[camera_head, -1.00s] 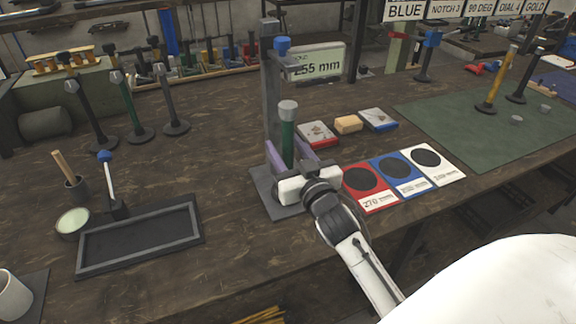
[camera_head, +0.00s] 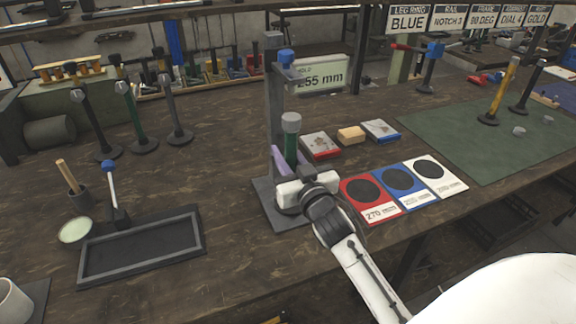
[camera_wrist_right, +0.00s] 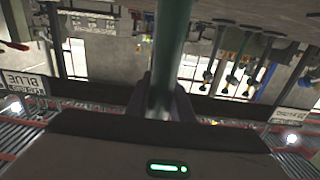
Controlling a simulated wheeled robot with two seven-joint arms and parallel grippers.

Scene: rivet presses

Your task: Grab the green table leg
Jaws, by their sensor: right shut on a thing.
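A green table leg (camera_head: 291,145) with a grey cap stands upright at the grey press-like stand (camera_head: 274,110). My right gripper (camera_head: 290,160) is shut around it, with its purple fingers on either side. In the right wrist view the green leg (camera_wrist_right: 172,45) runs up from between the fingers (camera_wrist_right: 160,100). The leg's lower end is hidden behind my gripper. A second green leg (camera_head: 131,108) stands on a round black base at the left, between two dark legs. My left gripper is not in view.
A sign (camera_head: 320,76) reading 255 mm stands behind the stand. Red, blue and white cards (camera_head: 372,214) lie right of my gripper. A dark tray (camera_head: 140,274) lies at the front left. A green mat (camera_head: 470,140) covers the right side, with a yellow leg (camera_head: 503,90) standing there.

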